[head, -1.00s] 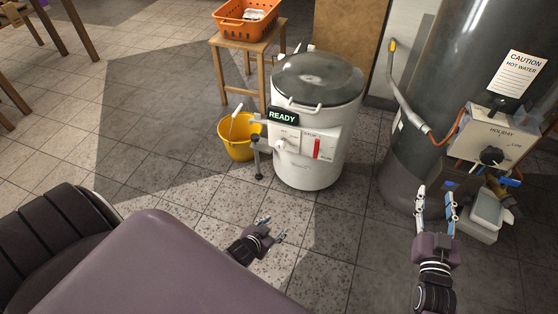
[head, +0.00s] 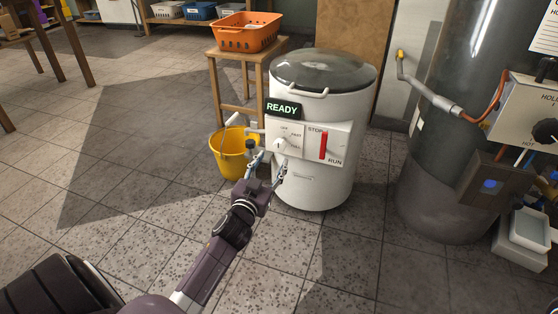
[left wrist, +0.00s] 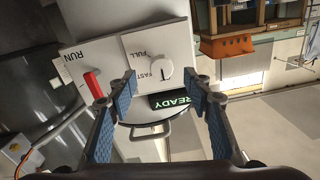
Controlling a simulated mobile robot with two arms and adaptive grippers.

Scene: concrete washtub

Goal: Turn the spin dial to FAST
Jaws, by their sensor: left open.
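The white spin dial (head: 281,145) is on the left part of the white control panel (head: 340,146) on the drum's front, with OFF and FAST lettering around it. Its pointer setting is too small to tell. In the left wrist view the dial (left wrist: 157,72) appears inverted, near the words FAST and FULL. My left gripper (head: 270,166) is open and empty, just in front of and below the dial. In the left wrist view its two blue fingers (left wrist: 163,92) stand apart on either side below the dial, not visibly touching it. My right gripper is out of view.
A red lever (head: 323,146) between STOP and RUN is right of the dial. A lit READY sign (head: 283,110) is above it. A yellow bucket (head: 233,165) and wooden stool (head: 216,85) stand left. A grey tank (head: 440,150) is right. Floor in front is clear.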

